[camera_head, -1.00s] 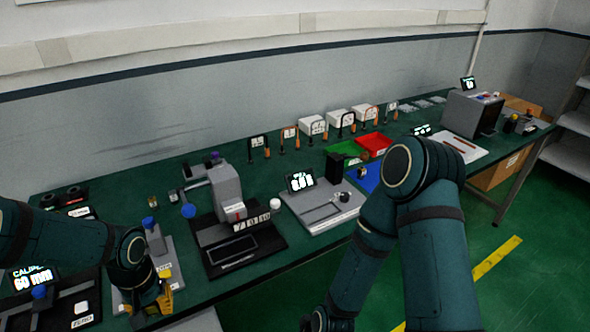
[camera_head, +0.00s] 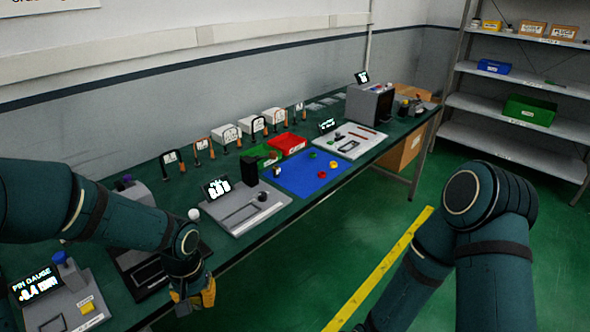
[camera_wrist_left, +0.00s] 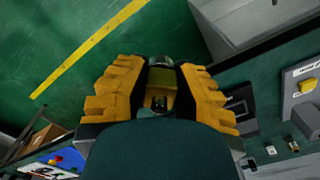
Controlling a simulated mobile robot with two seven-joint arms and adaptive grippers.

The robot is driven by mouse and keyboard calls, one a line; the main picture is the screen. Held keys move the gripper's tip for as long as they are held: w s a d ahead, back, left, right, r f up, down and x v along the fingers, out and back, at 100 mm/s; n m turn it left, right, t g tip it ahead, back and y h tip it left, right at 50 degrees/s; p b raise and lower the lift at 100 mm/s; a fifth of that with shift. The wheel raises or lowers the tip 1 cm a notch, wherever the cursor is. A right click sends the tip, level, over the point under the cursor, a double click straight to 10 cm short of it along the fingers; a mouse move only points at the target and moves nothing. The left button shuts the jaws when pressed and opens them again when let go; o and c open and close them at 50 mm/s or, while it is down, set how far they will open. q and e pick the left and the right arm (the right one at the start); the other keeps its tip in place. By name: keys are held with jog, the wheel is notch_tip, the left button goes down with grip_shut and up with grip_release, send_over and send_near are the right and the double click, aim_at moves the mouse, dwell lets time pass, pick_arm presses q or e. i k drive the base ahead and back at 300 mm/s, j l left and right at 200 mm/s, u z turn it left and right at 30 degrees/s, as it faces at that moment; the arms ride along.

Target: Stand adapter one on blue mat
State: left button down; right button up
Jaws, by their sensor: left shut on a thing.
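The blue mat (camera_head: 296,182) lies on the green bench, with several small coloured parts on it. My left gripper (camera_head: 196,296) hangs off the bench's front edge, left of and nearer than the mat. Its orange fingers also show in the left wrist view (camera_wrist_left: 160,88), shut on a small metallic and olive piece, which I take to be adapter one (camera_wrist_left: 161,77). The piece's lower part is hidden by the fingers and gripper body. In the head view the held piece cannot be made out. My right arm stands at the right, but its gripper is out of frame.
A grey scale plate (camera_head: 245,206) with a display stands left of the mat. Red (camera_head: 288,144) and green (camera_head: 262,160) trays lie behind it, and a white board (camera_head: 347,140) lies beyond. Clear floor (camera_head: 300,290) lies before the bench.

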aim_at(323, 160)
jog(key=i+l+z, duration=0.1)
jog(key=i+l, duration=0.15)
jog(key=i+l+z, duration=0.15)
jog(key=i, duration=0.35)
jog(key=i+l, duration=0.3)
jog(key=i, duration=0.15)
jog(key=i+l, duration=0.3)
jog(key=i, duration=0.2)
jog(key=i+l, duration=0.25)
jog(key=i, duration=0.2)
jog(key=i+l, duration=0.3)
jog(key=i, duration=0.15)
